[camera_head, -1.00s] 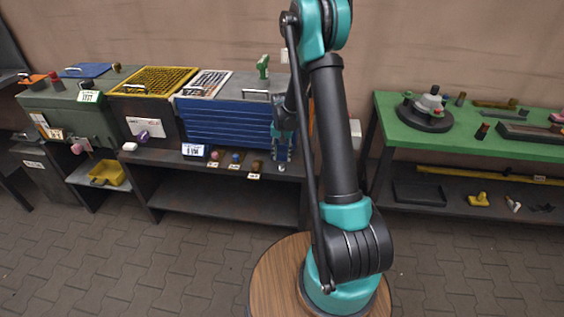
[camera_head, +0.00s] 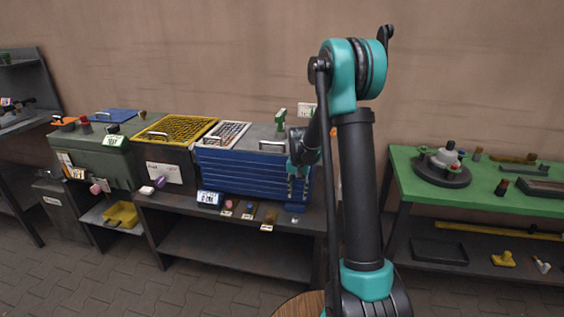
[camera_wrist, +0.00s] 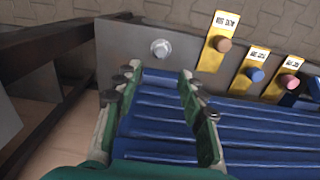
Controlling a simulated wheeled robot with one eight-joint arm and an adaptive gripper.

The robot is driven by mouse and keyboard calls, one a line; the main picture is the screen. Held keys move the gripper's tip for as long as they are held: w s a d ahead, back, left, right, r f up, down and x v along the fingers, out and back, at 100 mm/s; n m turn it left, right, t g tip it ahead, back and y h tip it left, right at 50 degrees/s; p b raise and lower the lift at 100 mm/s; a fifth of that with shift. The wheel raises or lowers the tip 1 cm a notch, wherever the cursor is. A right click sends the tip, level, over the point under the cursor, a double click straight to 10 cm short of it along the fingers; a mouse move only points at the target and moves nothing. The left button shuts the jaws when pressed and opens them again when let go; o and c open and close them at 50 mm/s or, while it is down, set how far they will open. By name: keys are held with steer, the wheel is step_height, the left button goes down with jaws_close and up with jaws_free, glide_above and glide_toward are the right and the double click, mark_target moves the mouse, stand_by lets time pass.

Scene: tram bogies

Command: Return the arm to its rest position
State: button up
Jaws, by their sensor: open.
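My arm stands in the right middle of the head view, with its elbow high and its forearm folded down to the left. My gripper (camera_head: 297,190) hangs pointing down in front of the right end of the blue ribbed box (camera_head: 240,170). In the wrist view my gripper (camera_wrist: 158,82) has its two fingers apart, with nothing between them but the blue ribbed surface (camera_wrist: 160,128) behind. Whether the fingers touch the box cannot be told.
A dark bench (camera_head: 245,245) carries the box. Tagged knobs (camera_wrist: 256,75) and a grey bolt head (camera_wrist: 160,48) lie along its edge. A green-topped table (camera_head: 500,195) stands right, with a round grey fixture (camera_head: 443,168). Wall space above is clear.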

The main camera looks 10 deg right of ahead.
steer(key=s+d+r+n+t, duration=0.1)
steer(key=s+r, duration=0.2)
steer(key=s, duration=0.4)
steer(key=s+d+r+n+t, duration=0.1)
steer(key=s+r, duration=0.3)
steer(key=s, duration=0.3)
steer(key=s+d+f+n+t, duration=0.2)
steer(key=s, duration=1.4)
steer(key=shift+s, duration=0.15)
